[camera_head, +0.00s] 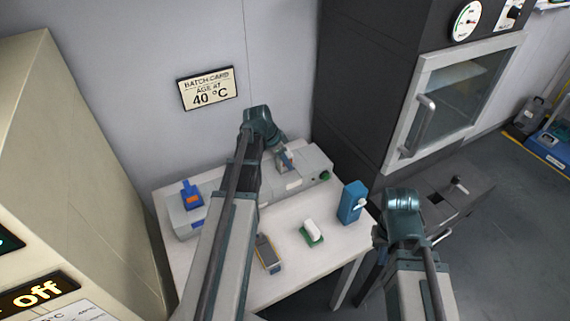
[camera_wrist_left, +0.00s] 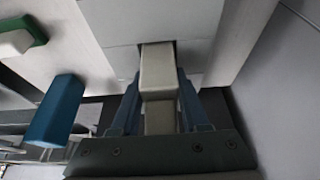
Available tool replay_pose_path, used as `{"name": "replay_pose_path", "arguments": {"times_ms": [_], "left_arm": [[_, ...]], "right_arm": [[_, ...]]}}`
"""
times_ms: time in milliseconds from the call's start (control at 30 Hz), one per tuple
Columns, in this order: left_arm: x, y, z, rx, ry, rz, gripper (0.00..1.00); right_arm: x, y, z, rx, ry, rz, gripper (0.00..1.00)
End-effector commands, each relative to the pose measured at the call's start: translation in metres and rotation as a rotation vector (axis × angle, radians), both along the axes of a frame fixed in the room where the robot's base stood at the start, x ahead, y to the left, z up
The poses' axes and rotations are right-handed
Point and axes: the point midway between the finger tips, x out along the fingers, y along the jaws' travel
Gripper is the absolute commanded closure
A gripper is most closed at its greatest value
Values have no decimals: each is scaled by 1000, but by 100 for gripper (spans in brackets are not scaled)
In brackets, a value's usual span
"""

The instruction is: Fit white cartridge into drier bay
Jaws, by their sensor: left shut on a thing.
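In the left wrist view, my left gripper (camera_wrist_left: 158,115) is shut on a white cartridge (camera_wrist_left: 157,70), a pale block between its blue fingers. The cartridge's far end meets a dark-edged opening in a light grey housing (camera_wrist_left: 108,25), apparently the drier bay; how deep it sits I cannot tell. In the head view, my left gripper (camera_head: 287,160) is over the long grey drier unit (camera_head: 312,164) with a green knob, at the back of the table. The held cartridge is mostly hidden there. My right gripper hangs off the table's right side, its fingers hidden behind its wrist.
A white block (camera_head: 310,227) on a green base, a blue box (camera_head: 352,202) and a dark yellow-edged device (camera_head: 267,254) stand on the white table (camera_head: 285,285). A blue device (camera_head: 192,195) sits at the left end. A dark oven cabinet (camera_head: 365,80) stands right.

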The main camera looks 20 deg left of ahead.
Motion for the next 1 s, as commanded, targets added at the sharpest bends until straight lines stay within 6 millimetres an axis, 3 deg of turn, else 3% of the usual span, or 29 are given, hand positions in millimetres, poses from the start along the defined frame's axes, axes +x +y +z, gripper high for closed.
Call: {"name": "replay_pose_path", "arguments": {"times_ms": [267, 800, 1000], "left_arm": [[0, 0, 13, 0, 0, 0, 100], [0, 0, 90, 0, 0, 0, 100], [0, 0, 101, 0, 0, 0, 100]], "right_arm": [[0, 0, 13, 0, 0, 0, 100], [0, 0, 90, 0, 0, 0, 100], [0, 0, 101, 0, 0, 1, 100]]}}
